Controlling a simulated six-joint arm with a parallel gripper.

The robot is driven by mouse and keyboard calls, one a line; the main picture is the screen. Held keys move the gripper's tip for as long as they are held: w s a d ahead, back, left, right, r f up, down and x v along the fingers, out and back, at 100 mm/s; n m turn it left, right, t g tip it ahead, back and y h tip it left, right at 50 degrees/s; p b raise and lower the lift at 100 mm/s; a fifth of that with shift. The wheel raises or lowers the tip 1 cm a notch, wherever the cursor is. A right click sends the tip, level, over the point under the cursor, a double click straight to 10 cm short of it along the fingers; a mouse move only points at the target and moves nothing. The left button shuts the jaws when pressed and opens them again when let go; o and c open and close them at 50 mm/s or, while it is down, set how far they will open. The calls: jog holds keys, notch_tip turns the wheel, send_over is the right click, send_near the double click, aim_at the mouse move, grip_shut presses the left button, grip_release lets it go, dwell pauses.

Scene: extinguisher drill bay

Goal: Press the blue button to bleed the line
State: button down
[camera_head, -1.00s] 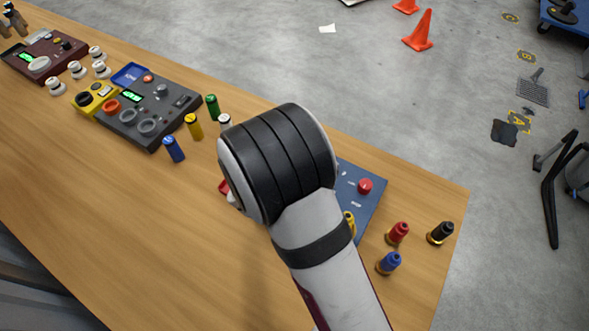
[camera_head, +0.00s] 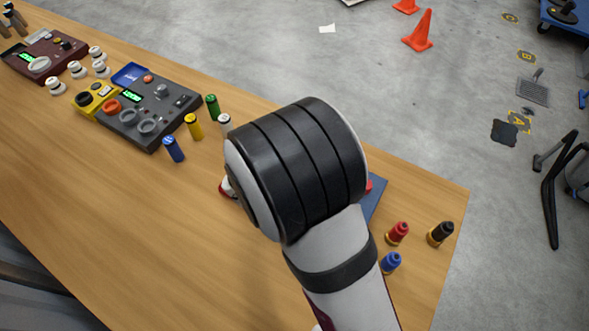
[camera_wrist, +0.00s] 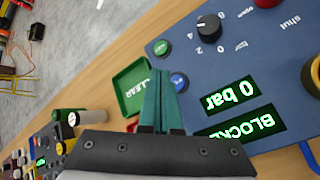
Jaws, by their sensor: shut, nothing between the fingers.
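The blue button (camera_wrist: 179,81) sits on the dark blue panel (camera_wrist: 285,60) in the wrist view, with a pale mark on its cap. My gripper (camera_wrist: 158,72) is shut and empty, its teal fingers together. In that view the fingertips lie just left of the blue button; I cannot tell the gap in depth. In the head view my arm hides the button and most of the panel; only a strip of the panel (camera_head: 375,200) shows.
A green button (camera_wrist: 162,47), a black knob (camera_wrist: 209,27) and lit displays reading "0 bar" (camera_wrist: 229,95) and "BLOCKE…" (camera_wrist: 243,124) are close by. Red (camera_head: 397,233), blue (camera_head: 390,263) and black (camera_head: 440,233) pegs stand right of the panel.

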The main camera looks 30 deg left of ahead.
jog(key=shift+r, duration=1.45)
